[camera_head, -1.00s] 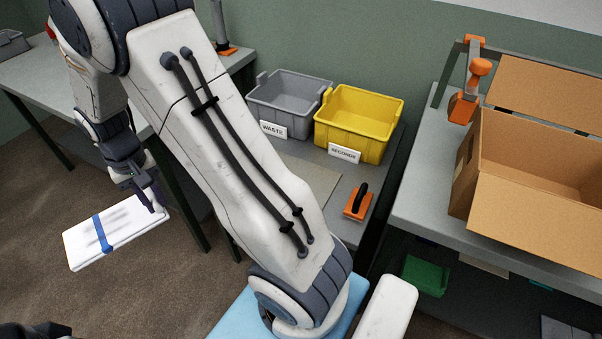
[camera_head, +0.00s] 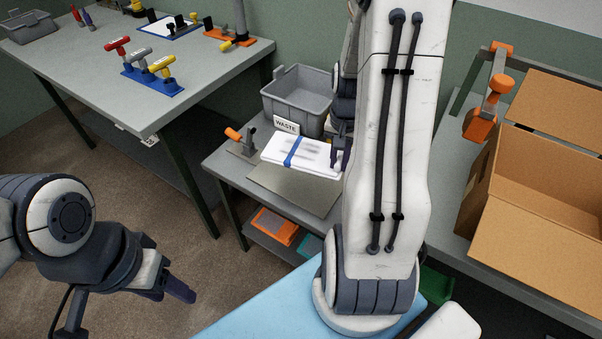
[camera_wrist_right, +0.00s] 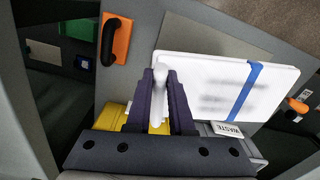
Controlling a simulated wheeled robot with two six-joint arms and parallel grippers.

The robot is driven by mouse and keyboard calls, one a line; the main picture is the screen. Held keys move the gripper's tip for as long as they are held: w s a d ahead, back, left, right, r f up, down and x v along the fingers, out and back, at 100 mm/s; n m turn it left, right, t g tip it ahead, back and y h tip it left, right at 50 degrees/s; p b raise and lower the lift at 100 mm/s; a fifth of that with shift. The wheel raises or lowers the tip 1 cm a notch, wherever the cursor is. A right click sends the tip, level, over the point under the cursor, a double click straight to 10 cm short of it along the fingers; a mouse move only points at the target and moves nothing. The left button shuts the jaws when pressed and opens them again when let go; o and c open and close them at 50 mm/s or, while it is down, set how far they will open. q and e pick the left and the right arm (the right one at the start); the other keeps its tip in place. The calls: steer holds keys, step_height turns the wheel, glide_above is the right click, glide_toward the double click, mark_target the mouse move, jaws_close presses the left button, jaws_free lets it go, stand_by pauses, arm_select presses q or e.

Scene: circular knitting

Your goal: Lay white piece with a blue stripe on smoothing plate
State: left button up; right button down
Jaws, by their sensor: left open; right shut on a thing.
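The white piece with a blue stripe (camera_head: 318,159) is held by its right end in my right gripper (camera_head: 341,157). It hangs roughly level above the smoothing plate (camera_head: 295,195), a flat beige-grey sheet on the middle table, and appears apart from it. In the right wrist view, my right gripper (camera_wrist_right: 161,80) is shut on a corner of the white piece (camera_wrist_right: 205,80), with the plate (camera_wrist_right: 200,36) partly hidden behind. My left gripper (camera_head: 125,303) is open and empty at the lower left, over the floor.
A grey WASTE bin (camera_head: 297,98) stands behind the plate. An orange-handled tool (camera_head: 241,140) is at the plate's left. In the wrist view, an orange block with a black handle (camera_wrist_right: 114,40) and part of a yellow bin (camera_wrist_right: 112,113) show. A cardboard box (camera_head: 540,200) stands at right.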

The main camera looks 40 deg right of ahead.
steer(key=s+d+m, duration=0.2)
steer(key=s+d, duration=0.1)
steer(key=s, duration=0.3)
steer(key=p, duration=0.1)
glide_toward(317, 194)
steer(key=shift+s+d+f, duration=0.1)
steer(key=shift+s+f, duration=0.05)
steer(key=shift+f, duration=2.1)
steer(key=shift+f, duration=0.15)
steer(key=c, duration=0.8)
jaws_free()
